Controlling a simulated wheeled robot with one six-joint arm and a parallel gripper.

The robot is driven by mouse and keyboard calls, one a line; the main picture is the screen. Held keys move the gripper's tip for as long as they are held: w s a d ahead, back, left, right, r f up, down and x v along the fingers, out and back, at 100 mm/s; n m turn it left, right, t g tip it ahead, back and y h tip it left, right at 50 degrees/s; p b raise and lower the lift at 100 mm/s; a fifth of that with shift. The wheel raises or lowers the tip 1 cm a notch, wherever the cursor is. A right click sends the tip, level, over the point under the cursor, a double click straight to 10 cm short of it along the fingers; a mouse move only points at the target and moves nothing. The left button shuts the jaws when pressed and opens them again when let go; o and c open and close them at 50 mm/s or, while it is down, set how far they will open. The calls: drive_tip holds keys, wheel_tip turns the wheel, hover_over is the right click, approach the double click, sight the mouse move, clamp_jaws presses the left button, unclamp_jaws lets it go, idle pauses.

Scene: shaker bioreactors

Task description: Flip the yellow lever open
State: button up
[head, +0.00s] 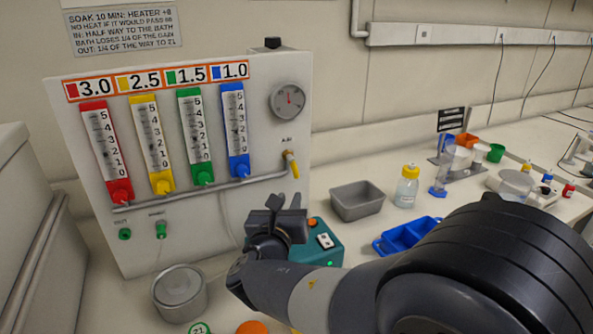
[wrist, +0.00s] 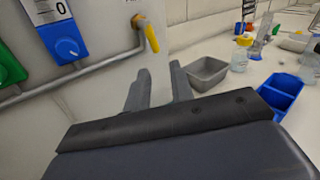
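The yellow lever (head: 295,168) sits on a brass valve at the right end of the grey pipe, under the word AIR on the white panel. It points down and slightly right. In the wrist view the yellow lever (wrist: 152,37) hangs from the valve, above and beyond the fingers. My gripper (head: 286,202) is below the lever and apart from it in the head view. In the wrist view my gripper (wrist: 158,82) has its two fingers spread with nothing between them.
The panel (head: 255,115) carries red, yellow, green and blue flowmeters and a round gauge (head: 291,101). A teal box (head: 325,245) stands behind my gripper. A grey tub (head: 357,200), blue tray (head: 408,236) and yellow-capped bottle (head: 407,187) stand right. A metal pot (head: 180,292) stands left.

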sight(294, 172)
drive_tip(key=shift+n, duration=0.3)
drive_tip(key=x, duration=0.3)
drive_tip(key=p+x, duration=0.1)
drive_tip(key=x, duration=0.3)
drive_tip(key=a+p+x, duration=0.1)
drive_tip(key=x, duration=0.3)
drive_tip(key=shift+w+r, duration=0.2)
drive_tip(key=shift+r, duration=0.1)
clamp_jaws()
